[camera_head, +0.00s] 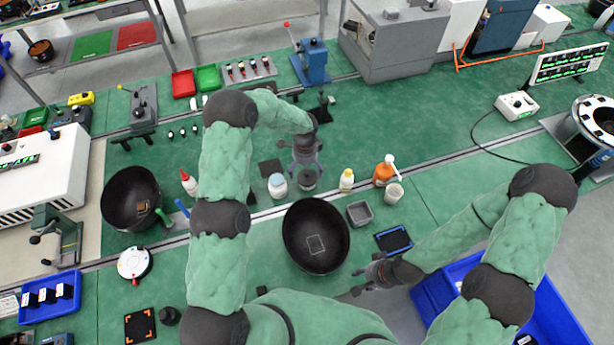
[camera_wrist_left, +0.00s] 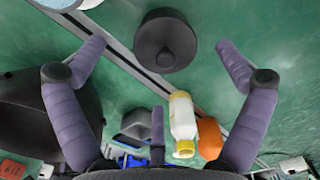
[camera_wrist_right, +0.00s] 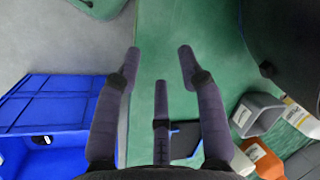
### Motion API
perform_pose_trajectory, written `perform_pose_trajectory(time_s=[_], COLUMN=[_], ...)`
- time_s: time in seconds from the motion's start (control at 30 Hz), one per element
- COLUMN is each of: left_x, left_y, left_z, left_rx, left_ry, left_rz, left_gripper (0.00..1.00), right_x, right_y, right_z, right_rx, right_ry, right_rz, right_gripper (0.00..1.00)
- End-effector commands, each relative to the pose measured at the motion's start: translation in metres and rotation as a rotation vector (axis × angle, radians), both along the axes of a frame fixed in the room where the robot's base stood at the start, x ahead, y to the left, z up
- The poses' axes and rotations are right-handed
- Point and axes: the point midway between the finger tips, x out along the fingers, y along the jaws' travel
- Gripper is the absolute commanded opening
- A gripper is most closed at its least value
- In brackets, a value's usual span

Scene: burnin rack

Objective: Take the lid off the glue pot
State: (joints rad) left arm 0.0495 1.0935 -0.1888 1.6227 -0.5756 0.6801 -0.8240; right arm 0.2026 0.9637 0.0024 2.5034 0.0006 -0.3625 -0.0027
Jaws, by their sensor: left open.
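The glue pot appears to be the small dark grey round pot (camera_head: 308,180) on the green bench, just behind the large black bowl. Its dark lid with a round knob (camera_wrist_left: 165,42) shows from above in the left wrist view and hides the pot's body. My left gripper (camera_head: 306,163) points down over the pot. Its fingers are spread on both sides of the lid, with a visible gap on each side. My right gripper (camera_head: 362,284) is open and empty near the bench's front edge, and its spread fingers (camera_wrist_right: 159,50) show in the right wrist view.
A white jar (camera_head: 278,186) stands close left of the pot. A yellow-capped bottle (camera_head: 347,180), an orange bottle (camera_head: 383,174) and a cup (camera_head: 394,194) stand to the right. The black bowl (camera_head: 316,220) is in front. A blue bin (camera_head: 432,304) lies below my right arm.

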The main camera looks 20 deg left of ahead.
Motion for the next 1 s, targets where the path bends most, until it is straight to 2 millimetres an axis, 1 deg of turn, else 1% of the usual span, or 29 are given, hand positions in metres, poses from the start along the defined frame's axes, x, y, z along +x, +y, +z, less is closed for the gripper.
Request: perform_pose_trajectory(time_s=[0.03,0.2,0.3,0.6,0.63,0.67,0.7,0.77,0.8,1.0], left_x=[0.0,0.003,0.003,0.003,0.003,0.003,0.003,0.003,0.003,0.003], left_y=[-0.001,0.0,0.0,0.0,0.0,0.0,0.0,0.0,0.0,0.0], left_z=[-0.007,-0.027,-0.035,-0.039,-0.039,-0.039,-0.039,-0.039,-0.039,-0.039], left_rx=[0.0,0.001,0.001,0.0,0.0,0.0,0.0,0.0,0.0,0.001], left_ry=[0.003,0.001,0.001,0.0,0.0,0.0,0.0,0.0,0.0,0.0], left_rz=[0.0,0.0,0.001,0.001,0.001,0.001,0.001,0.001,0.001,0.001], left_gripper=[1.0,1.0,1.0,1.0,0.97,0.89,0.77,0.6,0.54,0.53], right_x=[0.0,0.0,0.0,0.0,0.0,0.0,0.0,0.0,0.0,0.0], right_y=[0.0,0.0,0.0,0.0,0.0,0.0,0.0,0.0,0.0,0.0], right_z=[0.001,0.002,0.002,0.002,0.002,0.002,0.002,0.002,0.002,0.002], right_rx=[0.0,0.0,0.0,0.0,0.0,0.0,0.0,0.0,0.0,0.0], right_ry=[0.0,0.0,0.0,0.0,0.0,0.0,0.0,0.0,0.0,0.0], right_rz=[0.0,0.0,0.0,0.0,0.0,0.0,0.0,0.0,0.0,0.0], right_gripper=[0.4,0.4,0.4,0.4,0.4,0.4,0.4,0.4,0.4,0.4])
